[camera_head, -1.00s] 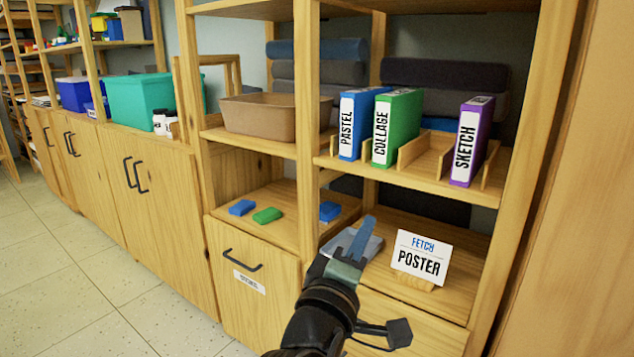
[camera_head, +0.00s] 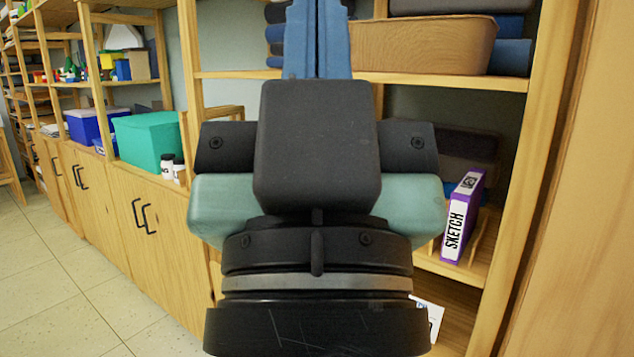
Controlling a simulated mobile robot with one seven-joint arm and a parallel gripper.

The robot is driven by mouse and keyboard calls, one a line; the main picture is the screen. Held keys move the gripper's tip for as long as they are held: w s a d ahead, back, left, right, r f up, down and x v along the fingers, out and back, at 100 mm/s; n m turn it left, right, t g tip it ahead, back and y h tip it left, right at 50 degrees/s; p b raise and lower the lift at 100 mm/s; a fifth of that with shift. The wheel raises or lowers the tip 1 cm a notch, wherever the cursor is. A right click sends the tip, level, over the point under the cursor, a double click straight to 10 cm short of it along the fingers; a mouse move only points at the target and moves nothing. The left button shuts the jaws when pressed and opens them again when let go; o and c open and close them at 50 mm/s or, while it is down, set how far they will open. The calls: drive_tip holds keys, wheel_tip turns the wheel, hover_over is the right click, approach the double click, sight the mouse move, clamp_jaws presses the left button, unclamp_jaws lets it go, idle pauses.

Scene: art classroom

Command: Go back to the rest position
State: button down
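My gripper (camera_head: 318,30) is large in the middle of the head view, close to the camera and in front of the shelf unit. Its blue fingers point up and away and lie together with no gap showing, so it looks shut. I see nothing held between them; the very tips reach the top edge of the picture. Its dark and green body hides the middle of the shelves. The purple SKETCH binder (camera_head: 463,216) stands to the right of the gripper, apart from it.
A brown bin (camera_head: 425,46) sits on a shelf behind the fingers. A wooden upright (camera_head: 535,170) stands on the right. A teal box (camera_head: 148,142), white jars (camera_head: 173,170) and a blue bin (camera_head: 85,126) stand on the left cabinets. A white card (camera_head: 433,315) is mostly hidden. Floor (camera_head: 50,300) at lower left is clear.

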wheel_tip(320, 180, up, 23)
drive_tip(key=p, duration=2.1)
drive_tip(key=shift+r, duration=0.1)
